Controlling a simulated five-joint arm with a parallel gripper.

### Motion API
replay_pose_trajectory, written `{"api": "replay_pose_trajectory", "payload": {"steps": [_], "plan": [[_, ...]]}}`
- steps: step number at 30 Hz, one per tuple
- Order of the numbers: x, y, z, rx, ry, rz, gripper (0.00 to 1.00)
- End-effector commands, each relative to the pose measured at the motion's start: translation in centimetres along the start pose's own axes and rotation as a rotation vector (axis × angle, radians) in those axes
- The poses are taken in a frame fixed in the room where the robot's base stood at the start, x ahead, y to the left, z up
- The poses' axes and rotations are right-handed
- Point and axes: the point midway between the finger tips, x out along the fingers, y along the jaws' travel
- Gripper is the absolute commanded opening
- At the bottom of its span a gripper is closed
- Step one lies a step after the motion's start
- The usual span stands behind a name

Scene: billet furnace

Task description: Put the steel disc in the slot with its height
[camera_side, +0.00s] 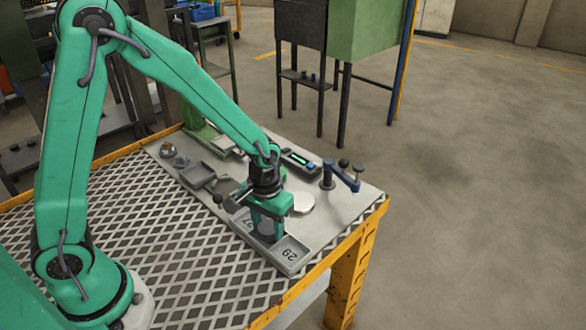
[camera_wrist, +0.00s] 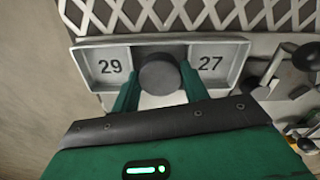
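The steel disc (camera_wrist: 160,74) is dark and round, between the two fingertips of my gripper (camera_wrist: 160,80) in the wrist view. Both fingers appear to touch its sides, so my gripper is shut on it. In the side view my gripper (camera_side: 268,228) points down over the middle of the slotted tray (camera_side: 290,266). The tray has a slot marked 29 (camera_wrist: 112,66) and a slot marked 27 (camera_wrist: 211,63). The disc is between these two, over the middle part, whose marking is hidden. I cannot tell whether the disc touches the tray floor.
A pale round plate (camera_side: 303,204) and a device with a green display (camera_side: 299,160) are behind my gripper; its reading is too small. A blue stand with an arm (camera_side: 341,176) stands to the right. A small grey tray (camera_side: 198,175) lies left. The table's yellow edge (camera_side: 352,240) is near.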

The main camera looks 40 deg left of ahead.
Motion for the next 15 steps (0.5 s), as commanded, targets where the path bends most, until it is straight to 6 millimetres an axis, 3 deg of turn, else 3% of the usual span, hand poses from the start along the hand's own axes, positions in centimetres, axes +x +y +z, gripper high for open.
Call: {"api": "replay_pose_trajectory", "payload": {"steps": [1,2,8,15], "plan": [[2.2,-0.1,0.4,0.001,-0.002,-0.001,0.63],[2.2,-0.1,0.4,0.001,-0.002,-0.001,0.63],[1.5,-0.1,0.4,0.000,-0.001,0.000,0.63],[-0.9,-0.1,0.3,0.000,0.000,0.000,0.66]]}}
